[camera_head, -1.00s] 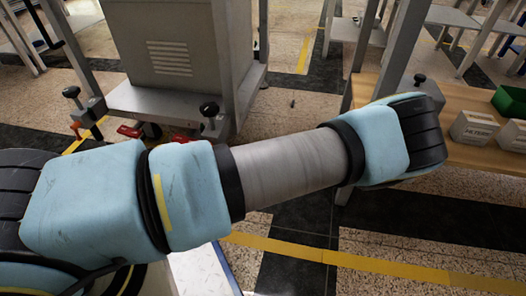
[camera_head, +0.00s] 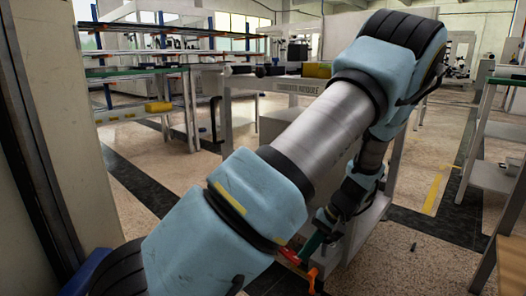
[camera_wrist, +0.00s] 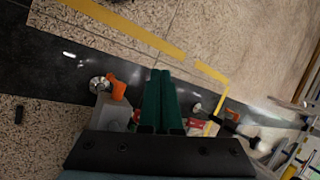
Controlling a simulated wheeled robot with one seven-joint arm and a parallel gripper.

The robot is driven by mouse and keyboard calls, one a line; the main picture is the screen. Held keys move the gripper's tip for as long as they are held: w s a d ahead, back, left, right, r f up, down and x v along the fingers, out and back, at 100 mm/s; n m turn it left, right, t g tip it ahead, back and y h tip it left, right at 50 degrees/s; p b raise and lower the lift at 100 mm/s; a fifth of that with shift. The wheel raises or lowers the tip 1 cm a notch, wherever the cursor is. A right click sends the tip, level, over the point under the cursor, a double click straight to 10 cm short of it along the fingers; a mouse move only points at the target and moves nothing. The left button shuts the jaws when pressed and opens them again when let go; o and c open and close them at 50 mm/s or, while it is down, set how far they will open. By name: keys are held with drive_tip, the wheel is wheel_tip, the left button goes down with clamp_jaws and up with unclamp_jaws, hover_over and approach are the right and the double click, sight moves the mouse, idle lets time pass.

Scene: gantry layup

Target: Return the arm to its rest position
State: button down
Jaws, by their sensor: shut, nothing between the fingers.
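My arm crosses the head view from the bottom left up to the upper right, then bends down. My gripper (camera_head: 316,243) shows small at the lower middle of the head view, pointing down. In the wrist view its two green fingers (camera_wrist: 160,98) lie side by side with nothing between them. The gripper is shut and empty. It is close to the metal machine base with red and orange parts, and whether it touches that base I cannot tell.
An orange clamp (camera_wrist: 117,88) is beside the fingers in the wrist view. A grey bench (camera_head: 290,84) with yellow items stands behind the arm. A shelving table (camera_head: 130,72) is at the left, a pale table (camera_head: 490,178) at the right. Speckled floor (camera_head: 150,160) is clear at left.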

drive_tip(key=s+a+r+n+t+h+p, duration=0.1)
drive_tip(key=s+a+r+n+h+p, duration=0.15)
drive_tip(key=a+r, duration=0.75)
drive_tip(key=s+a+r+n+t+h+p, duration=0.1)
drive_tip(key=s+a+r+h, duration=0.3)
drive_tip(key=a+r, duration=0.55)
wheel_tip(320, 180, up, 37)
drive_tip(key=p, duration=3.7)
drive_tip(key=shift+w+d+m, duration=0.35)
